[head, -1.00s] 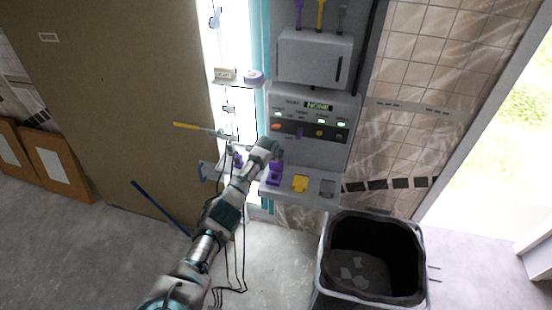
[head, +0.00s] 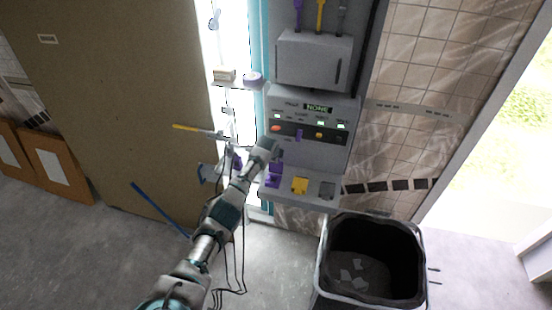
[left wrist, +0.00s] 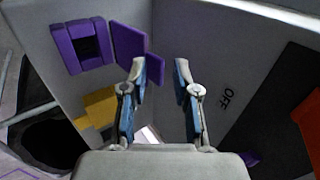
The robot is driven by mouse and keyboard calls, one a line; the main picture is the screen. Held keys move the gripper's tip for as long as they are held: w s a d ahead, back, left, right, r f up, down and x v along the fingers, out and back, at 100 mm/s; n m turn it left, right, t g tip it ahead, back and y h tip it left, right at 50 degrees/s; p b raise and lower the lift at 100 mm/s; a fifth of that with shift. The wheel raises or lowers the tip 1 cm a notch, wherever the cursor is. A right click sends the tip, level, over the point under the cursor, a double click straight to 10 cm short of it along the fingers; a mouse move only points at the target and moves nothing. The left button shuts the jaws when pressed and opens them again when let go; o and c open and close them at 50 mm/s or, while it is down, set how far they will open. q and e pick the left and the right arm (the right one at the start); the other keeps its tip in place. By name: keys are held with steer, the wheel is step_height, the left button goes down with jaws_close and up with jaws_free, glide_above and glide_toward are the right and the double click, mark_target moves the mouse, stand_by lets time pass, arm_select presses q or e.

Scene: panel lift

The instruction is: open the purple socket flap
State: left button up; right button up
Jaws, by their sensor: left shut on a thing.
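The purple socket (head: 273,181) sits on the sloping lower shelf of the grey panel (head: 340,100), left of a yellow one and a grey one. In the left wrist view the purple socket (left wrist: 84,46) shows a dark opening. The purple flap (left wrist: 128,43) stands up from the shelf beside it, with a smaller purple tab (left wrist: 155,68) at its edge. My left gripper (left wrist: 160,66) is shut on the flap's tab; the exact contact is partly hidden. In the head view my left gripper (head: 275,156) is just above the purple socket. My right gripper is not in view.
The yellow socket (head: 300,185) and grey socket (head: 326,190) are close on the right. A black-lined bin (head: 372,255) stands below right. A small shelf (head: 228,84) holds a purple roll. A large brown board (head: 120,90) leans at the left.

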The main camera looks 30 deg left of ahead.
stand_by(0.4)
arm_select(q)
steer(key=v, duration=1.1)
steer(key=shift+s+r, duration=0.25)
steer(key=shift+r, duration=0.05)
steer(key=shift+a+f, duration=0.1)
